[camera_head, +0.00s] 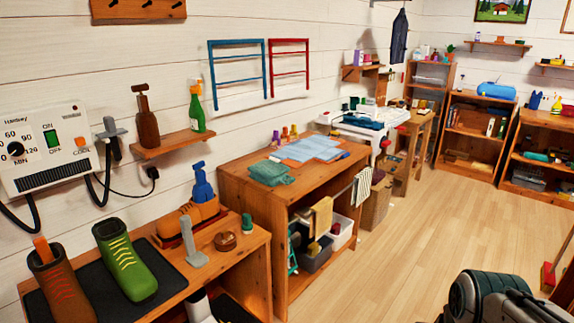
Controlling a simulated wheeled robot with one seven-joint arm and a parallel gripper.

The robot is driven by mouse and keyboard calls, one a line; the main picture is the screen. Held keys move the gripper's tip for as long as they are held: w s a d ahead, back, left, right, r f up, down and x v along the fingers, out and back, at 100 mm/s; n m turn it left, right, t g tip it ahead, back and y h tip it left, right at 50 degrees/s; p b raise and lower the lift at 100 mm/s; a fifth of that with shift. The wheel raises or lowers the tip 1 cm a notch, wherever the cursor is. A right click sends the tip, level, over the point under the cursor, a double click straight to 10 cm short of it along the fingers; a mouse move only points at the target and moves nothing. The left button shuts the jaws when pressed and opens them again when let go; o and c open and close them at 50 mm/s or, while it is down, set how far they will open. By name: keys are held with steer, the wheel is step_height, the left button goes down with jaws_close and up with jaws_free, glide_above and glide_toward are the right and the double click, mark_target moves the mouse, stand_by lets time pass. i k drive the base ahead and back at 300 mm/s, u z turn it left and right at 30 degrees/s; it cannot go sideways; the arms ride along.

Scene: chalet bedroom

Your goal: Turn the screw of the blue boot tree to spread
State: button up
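The blue boot tree (202,181) stands upright out of a tan-orange shoe or boot (178,222) at the back of the low wooden bench. Its lower part is hidden inside the footwear, and its screw is too small to make out. A grey upright piece (191,240) stands in front of the footwear and covers part of it. My gripper does not show. A dark rounded part at the lower right looks like part of my arm, well to the right of the bench.
On the bench (262,239) are a green boot (124,258), a brown boot (60,285), a round brown tin (225,240) and a green jar (247,223). A dryer box (45,150) and shelf (172,144) are on the wall.

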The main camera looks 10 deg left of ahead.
mark_target(199, 165)
steer(key=u, duration=0.15)
steer(key=i, duration=1.25)
steer(key=u, duration=1.7)
steer(key=i, duration=1.1)
steer(key=u, duration=0.25)
